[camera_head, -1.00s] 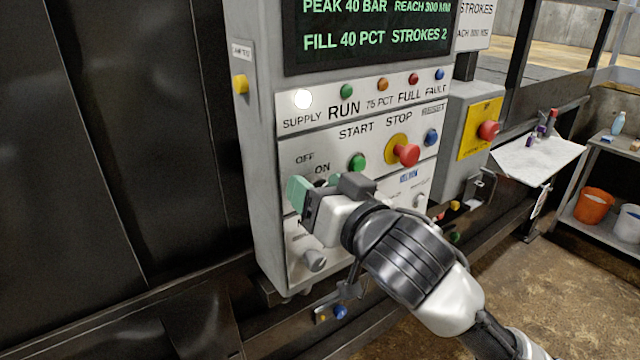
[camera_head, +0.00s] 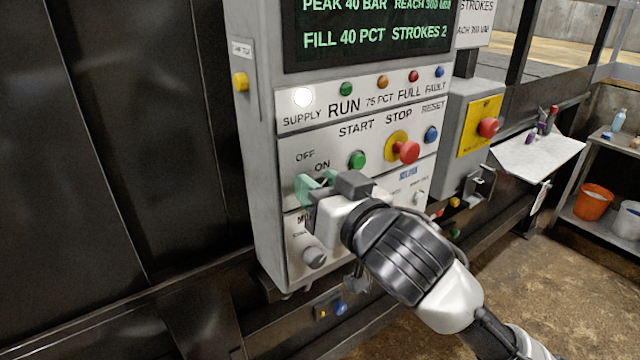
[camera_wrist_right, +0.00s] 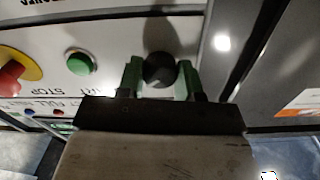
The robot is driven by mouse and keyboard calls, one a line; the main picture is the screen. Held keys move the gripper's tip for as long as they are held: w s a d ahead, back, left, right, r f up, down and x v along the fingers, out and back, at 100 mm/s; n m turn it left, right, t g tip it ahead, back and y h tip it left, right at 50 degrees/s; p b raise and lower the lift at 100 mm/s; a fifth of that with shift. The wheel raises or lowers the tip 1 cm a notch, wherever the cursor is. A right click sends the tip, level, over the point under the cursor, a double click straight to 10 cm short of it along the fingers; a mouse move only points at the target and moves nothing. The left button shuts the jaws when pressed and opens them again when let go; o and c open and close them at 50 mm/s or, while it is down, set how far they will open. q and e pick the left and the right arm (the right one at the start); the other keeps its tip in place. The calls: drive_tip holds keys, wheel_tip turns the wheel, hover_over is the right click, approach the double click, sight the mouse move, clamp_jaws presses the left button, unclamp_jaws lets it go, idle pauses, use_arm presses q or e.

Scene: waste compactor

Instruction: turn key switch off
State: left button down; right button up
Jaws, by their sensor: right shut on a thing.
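The key switch, a round dark knob (camera_wrist_right: 159,69) on the white panel, sits between the two green fingers of my right gripper (camera_wrist_right: 160,78) in the right wrist view. The fingers are shut on it from both sides. In the head view my right gripper (camera_head: 316,187) is at the panel under the OFF and ON labels (camera_head: 313,161), and it hides most of the switch. The switch's exact angle cannot be told. The white supply lamp (camera_head: 303,97) is bright. My left gripper is not in view.
The green start button (camera_head: 357,160) and the red stop button (camera_head: 406,152) are close on the right. A grey selector knob (camera_head: 314,257) is below my gripper. A second red button (camera_head: 488,128) on yellow is on a box further right.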

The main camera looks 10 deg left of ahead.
drive_tip(key=n+p, duration=0.2)
drive_tip(key=n, duration=0.8)
drive_tip(key=shift+n+p, duration=0.3)
drive_tip(key=shift+p, duration=0.05)
drive_tip(key=shift+f, duration=0.1)
drive_tip(key=o, duration=0.9)
